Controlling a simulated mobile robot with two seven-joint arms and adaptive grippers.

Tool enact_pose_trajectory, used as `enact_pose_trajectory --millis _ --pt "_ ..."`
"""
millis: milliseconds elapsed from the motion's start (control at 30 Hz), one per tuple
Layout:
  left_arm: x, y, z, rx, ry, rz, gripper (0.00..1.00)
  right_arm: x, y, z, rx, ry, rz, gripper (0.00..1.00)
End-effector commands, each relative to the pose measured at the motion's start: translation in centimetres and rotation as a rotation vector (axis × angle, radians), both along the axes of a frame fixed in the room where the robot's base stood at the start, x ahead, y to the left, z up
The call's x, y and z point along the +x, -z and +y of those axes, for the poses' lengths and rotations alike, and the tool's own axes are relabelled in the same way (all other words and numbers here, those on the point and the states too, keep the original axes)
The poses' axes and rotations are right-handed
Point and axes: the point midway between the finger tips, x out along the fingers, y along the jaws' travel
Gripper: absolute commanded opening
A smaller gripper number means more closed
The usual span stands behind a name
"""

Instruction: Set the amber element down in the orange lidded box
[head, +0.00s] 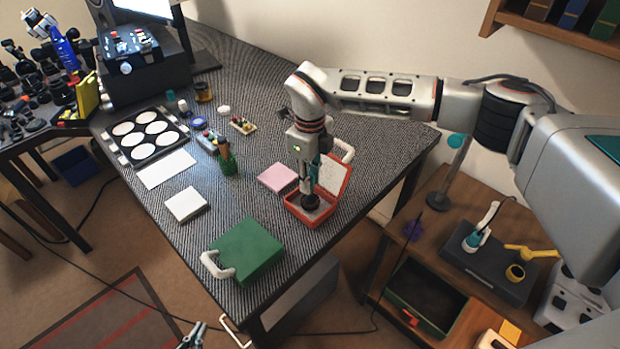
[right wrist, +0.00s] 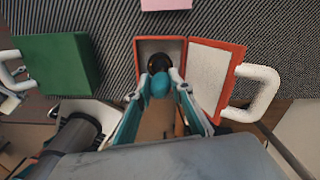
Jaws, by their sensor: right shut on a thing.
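The orange lidded box (head: 299,213) stands open near the table's right edge, its pale-lined lid (head: 346,186) swung to the right. In the right wrist view the box (right wrist: 139,57) and lid (right wrist: 236,58) lie just beyond my fingers. My right gripper (head: 309,180) points down over the box, shut on a tool with a teal bulb (right wrist: 160,85) and a dark round end (head: 310,201). That end is at or inside the box opening; I cannot tell if it touches the floor. I cannot make out the amber element; the dark end may hide it. My left gripper (head: 195,335) shows only partly at the bottom edge.
A closed green box (head: 246,250) with a white handle stands left of the orange box. A pink pad (head: 277,177), a white pad (head: 186,204), a green holder (head: 229,167) and a tray of white discs (head: 117,150) share the table. The lid's white handle juts right.

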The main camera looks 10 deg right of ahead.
Motion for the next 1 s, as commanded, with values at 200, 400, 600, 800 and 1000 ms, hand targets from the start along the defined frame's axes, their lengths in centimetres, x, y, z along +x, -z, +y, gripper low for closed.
enact_pose_trajectory --millis 200,400,600,800,1000 --pt "0.0 0.1 0.0 0.000 0.000 0.000 0.00 0.0 0.2 0.0 0.000 0.000 0.000 0.02" --pt "0.0 0.2 0.0 0.000 0.000 0.001 0.00 0.0 0.4 0.0 0.000 0.000 0.000 0.02" --pt "0.0 0.3 0.0 0.000 0.000 0.001 0.00 0.0 0.7 0.0 0.000 0.000 0.000 0.02" --pt "-0.1 0.4 0.0 0.001 0.000 0.002 0.00 0.0 0.9 0.0 0.000 0.000 0.000 0.02" --pt "-0.1 0.5 0.0 0.000 0.000 0.003 0.00 0.0 1.1 0.0 0.000 0.000 0.000 0.02"
